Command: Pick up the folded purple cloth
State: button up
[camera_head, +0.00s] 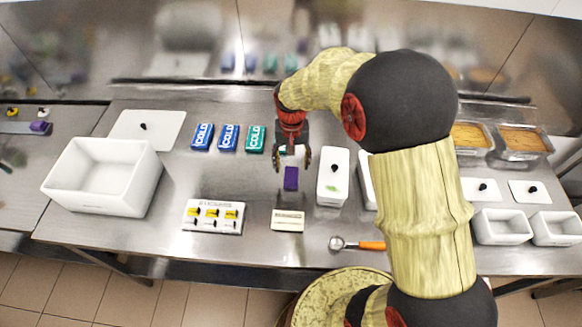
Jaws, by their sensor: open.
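The folded purple cloth (291,179) is a small purple block-like bundle on the steel counter, near the middle of the view. My gripper (291,165) hangs down just behind and above the cloth, its two fingers spread to the left and right. The gripper is open with nothing between its fingers. I cannot tell its exact height above the cloth. Another small purple item (40,127) lies on the separate counter at the far left.
A white lidded container (333,177) stands close right of the cloth. Blue and green COLD packs (228,138) lie behind left. A white card (288,220) and a tool board (213,217) lie in front. A scoop (357,244) lies front right. A white bin (103,178) stands left.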

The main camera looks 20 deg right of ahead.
aim_at(291, 175)
jog(key=shift+w+r+m, duration=0.2)
jog(key=shift+w+m, duration=0.1)
jog(key=shift+w, duration=0.2)
jog(key=shift+s+f, duration=0.15)
notch_tip(291, 175, down, 7)
jog(key=shift+f+b, duration=0.15)
jog(key=shift+b, duration=0.85)
jog(key=shift+c, duration=0.8)
jog(key=c, duration=1.1)
